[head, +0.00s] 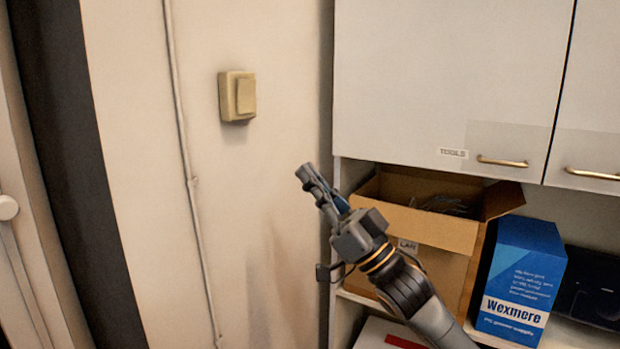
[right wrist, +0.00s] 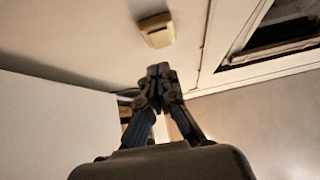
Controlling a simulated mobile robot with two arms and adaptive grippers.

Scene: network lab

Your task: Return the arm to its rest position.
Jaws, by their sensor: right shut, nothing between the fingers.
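My right arm comes up from the bottom right in the head view, in front of the cardboard box and the shelf edge. Its gripper (head: 308,177) is shut and empty, pointing up and left toward the bare wall. In the right wrist view the shut fingertips (right wrist: 158,71) meet below a beige wall switch (right wrist: 157,30). The same switch (head: 238,96) shows in the head view, up and left of the gripper and apart from it. My left gripper is not in view.
A white cabinet (head: 440,70) labelled TOOLS hangs at the upper right. Below it are an open cardboard box (head: 445,233) with cables and a blue Wexmere box (head: 521,275). A thin conduit (head: 185,150) runs down the wall. The wall in front of the gripper is clear.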

